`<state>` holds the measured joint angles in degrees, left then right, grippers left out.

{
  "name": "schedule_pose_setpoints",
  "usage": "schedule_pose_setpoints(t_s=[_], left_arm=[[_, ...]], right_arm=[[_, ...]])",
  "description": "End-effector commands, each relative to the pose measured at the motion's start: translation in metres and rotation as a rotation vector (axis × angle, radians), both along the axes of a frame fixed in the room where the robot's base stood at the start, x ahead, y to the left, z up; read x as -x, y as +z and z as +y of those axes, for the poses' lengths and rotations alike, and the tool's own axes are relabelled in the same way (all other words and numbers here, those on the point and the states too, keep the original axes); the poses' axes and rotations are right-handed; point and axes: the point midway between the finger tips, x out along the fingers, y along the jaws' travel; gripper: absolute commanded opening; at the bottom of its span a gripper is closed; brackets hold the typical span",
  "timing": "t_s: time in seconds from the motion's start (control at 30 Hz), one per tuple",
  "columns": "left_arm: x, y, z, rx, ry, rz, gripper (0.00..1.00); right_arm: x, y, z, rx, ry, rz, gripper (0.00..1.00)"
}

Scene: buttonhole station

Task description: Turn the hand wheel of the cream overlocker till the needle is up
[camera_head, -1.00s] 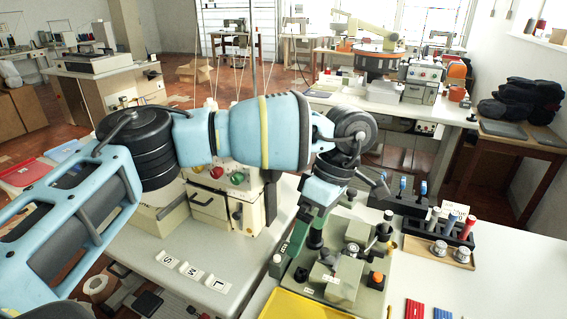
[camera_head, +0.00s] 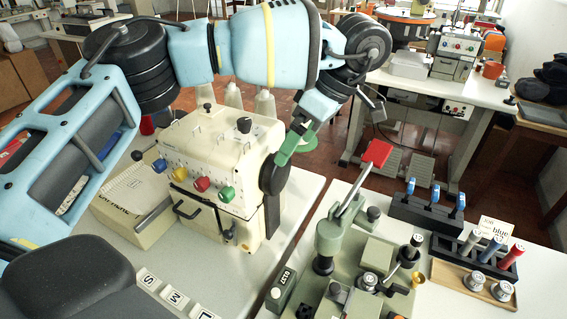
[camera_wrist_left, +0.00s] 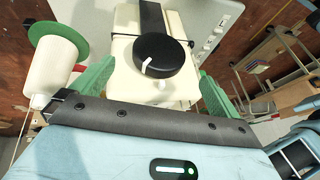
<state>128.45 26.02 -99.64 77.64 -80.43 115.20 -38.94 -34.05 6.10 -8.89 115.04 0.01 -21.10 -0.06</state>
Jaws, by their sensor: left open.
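The cream overlocker (camera_head: 222,143) stands on the left white table, with coloured knobs on its front. Its black hand wheel (camera_head: 271,176) is on its right side. In the left wrist view the hand wheel (camera_wrist_left: 166,62) faces the camera, with a white mark at its lower left edge. My left gripper (camera_head: 290,146) is close by the wheel. Its green fingers are spread apart in the left wrist view (camera_wrist_left: 155,88), with the wheel ahead between them. I cannot tell whether they touch it. I cannot make out the needle. My right gripper is not in view.
A green-grey machine (camera_head: 328,240) with a red-tipped lever stands right of the overlocker. A white thread cone (camera_wrist_left: 52,72) on a green disc is close to the gripper's left side. Black racks (camera_head: 425,211) and a wooden spool tray (camera_head: 462,284) lie further right.

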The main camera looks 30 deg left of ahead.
Motion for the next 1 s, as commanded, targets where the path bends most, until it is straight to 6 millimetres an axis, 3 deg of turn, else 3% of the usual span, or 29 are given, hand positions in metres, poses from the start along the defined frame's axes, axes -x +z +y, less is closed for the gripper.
schedule_pose_setpoints(t_s=[0.5,0.97,1.0], left_arm=[[0.014,-0.060,0.024,0.001,0.001,0.004,1.00],[0.017,-0.070,0.028,0.001,0.000,0.000,1.00],[0.017,-0.070,0.028,0.001,0.000,0.000,0.95]], right_arm=[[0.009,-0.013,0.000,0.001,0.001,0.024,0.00],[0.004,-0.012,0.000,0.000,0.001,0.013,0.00],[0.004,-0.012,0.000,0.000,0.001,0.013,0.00]])
